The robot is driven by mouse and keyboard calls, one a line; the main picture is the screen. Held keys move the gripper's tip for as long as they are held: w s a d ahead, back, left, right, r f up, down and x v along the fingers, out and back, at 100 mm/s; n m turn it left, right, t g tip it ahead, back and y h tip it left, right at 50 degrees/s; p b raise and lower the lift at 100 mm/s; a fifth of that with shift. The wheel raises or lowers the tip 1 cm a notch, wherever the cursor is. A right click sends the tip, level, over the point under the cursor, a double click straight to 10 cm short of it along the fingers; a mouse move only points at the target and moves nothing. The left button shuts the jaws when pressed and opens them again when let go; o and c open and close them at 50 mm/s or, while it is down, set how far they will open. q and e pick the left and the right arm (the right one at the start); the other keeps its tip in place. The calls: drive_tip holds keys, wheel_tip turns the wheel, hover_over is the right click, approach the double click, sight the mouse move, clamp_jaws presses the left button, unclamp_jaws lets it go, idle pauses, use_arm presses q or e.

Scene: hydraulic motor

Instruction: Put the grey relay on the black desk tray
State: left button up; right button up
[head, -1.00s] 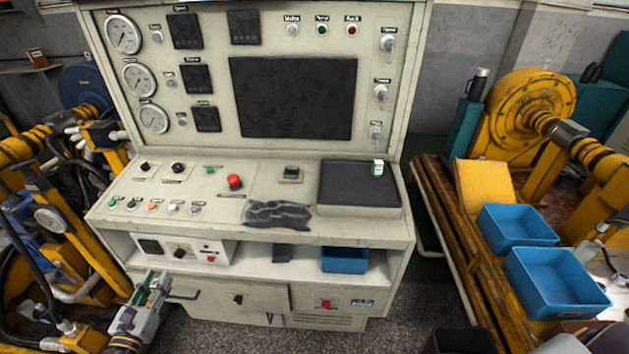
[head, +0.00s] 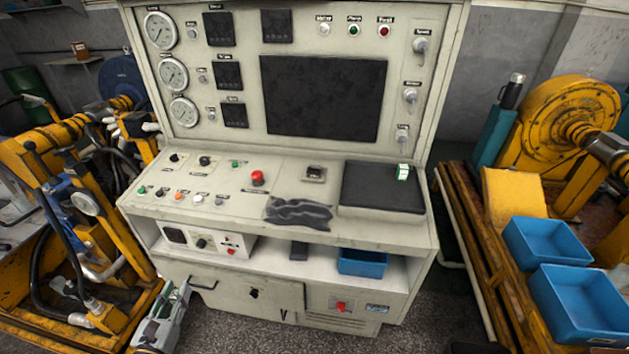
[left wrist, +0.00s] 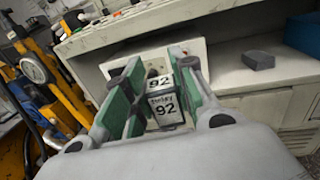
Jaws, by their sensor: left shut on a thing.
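My left gripper (head: 176,298) is low at the front left of the console in the head view. In the left wrist view its green-lined fingers (left wrist: 154,80) are shut on the grey relay (left wrist: 165,105), a small box marked "Relay 92". In the head view the relay is hard to make out. The black desk tray (head: 372,194) lies flat on the right of the console's sloped top. A small green and white box (head: 402,172) stands on it near its back right corner. My right gripper is not in view.
Left of the tray are a crumpled dark cloth (head: 298,212) and a red button (head: 257,177). The shelf below holds a white control box (head: 207,241), a dark block (head: 299,250) and a blue bin (head: 362,263). Yellow machinery stands on both sides.

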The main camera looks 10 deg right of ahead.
use_arm(q)
drive_tip(key=shift+w+d+r+n+t+y, duration=0.15)
drive_tip(key=shift+d+n+y, duration=0.5)
drive_tip(key=shift+d+y, duration=0.45)
drive_tip(key=shift+s+d+r+n+t+y, duration=0.15)
drive_tip(key=shift+d+n+y, duration=0.6)
drive_tip(key=shift+d, duration=0.5)
drive_tip(key=shift+w+d+y, duration=0.15)
drive_tip(key=shift+d+y, duration=0.15)
drive_tip(key=shift+y, duration=0.05)
drive_tip(key=shift+w+d, duration=0.25)
drive_tip(key=shift+w, duration=0.1)
